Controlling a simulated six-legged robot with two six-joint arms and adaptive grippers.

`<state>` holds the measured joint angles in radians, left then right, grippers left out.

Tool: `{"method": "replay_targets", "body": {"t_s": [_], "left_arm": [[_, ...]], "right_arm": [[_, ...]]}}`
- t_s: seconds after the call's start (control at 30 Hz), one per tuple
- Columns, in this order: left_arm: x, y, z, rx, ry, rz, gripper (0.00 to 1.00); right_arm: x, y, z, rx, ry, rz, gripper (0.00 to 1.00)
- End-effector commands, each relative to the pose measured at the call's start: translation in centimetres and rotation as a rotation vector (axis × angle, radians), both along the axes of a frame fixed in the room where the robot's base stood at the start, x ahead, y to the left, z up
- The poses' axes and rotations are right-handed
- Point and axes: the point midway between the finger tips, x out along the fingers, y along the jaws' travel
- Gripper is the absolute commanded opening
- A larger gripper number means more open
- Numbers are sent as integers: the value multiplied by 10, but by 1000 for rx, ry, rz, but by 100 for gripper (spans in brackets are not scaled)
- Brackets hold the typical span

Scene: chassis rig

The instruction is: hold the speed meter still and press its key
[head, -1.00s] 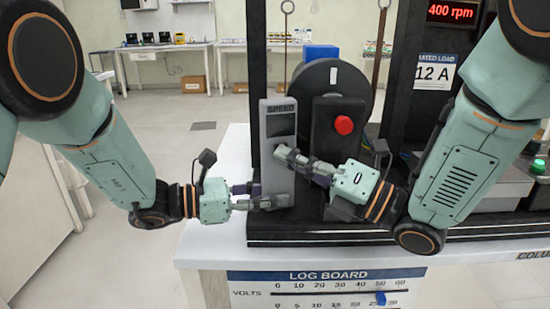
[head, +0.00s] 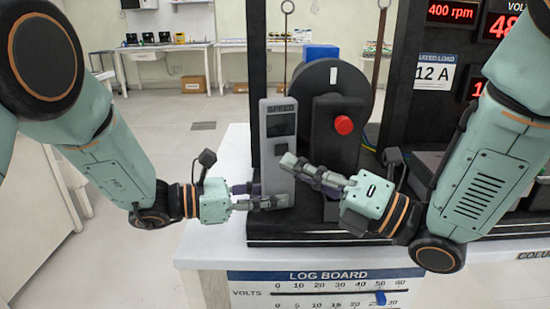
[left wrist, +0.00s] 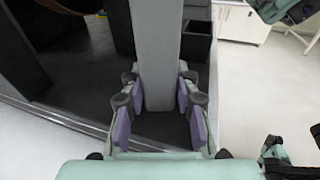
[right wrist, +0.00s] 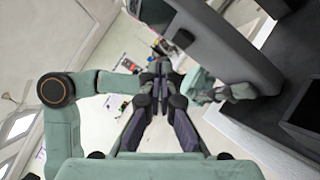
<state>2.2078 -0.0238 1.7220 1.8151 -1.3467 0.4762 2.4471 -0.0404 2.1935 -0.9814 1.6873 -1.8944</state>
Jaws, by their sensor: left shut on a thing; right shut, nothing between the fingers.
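The speed meter (head: 279,175) is a tall grey slab marked SPEED, upright in front of the black wheel. Its dark display (head: 281,124) shows no readable figure; a dark square key (head: 284,149) lies below it. My left gripper (head: 272,202) is shut across the meter's lower part; the left wrist view shows the meter's grey body (left wrist: 157,50) between its fingers. My right gripper (head: 288,160) is shut and empty, its tips just below and right of the key. In the right wrist view its closed tips (right wrist: 160,70) appear apart from the meter (right wrist: 220,45).
A black housing with a red button (head: 344,125) stands right of the meter, before the wheel (head: 355,75). The log board (head: 330,275) hangs on the white bench's front. White bench top is clear at left.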

Motion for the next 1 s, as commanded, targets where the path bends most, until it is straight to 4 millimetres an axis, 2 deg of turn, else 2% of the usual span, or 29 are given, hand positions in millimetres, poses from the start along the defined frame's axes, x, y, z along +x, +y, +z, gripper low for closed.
{"method": "replay_targets", "body": {"t_s": [0.43, 0.77, 0.8, 1.0], "left_arm": [[-1, 0, -2, 2, 3, -1, 12], [-1, 0, -2, 2, 3, -1, 12], [0, 0, -2, 2, 3, -1, 32], [0, 0, -1, 2, 2, 0, 49]], "right_arm": [[-36, -11, 1, 2, 0, -1, 0], [-40, -12, 0, 1, -1, 0, 0], [-40, -12, 0, 1, -1, 0, 0], [-40, -12, 0, 1, -1, 0, 0]]}}
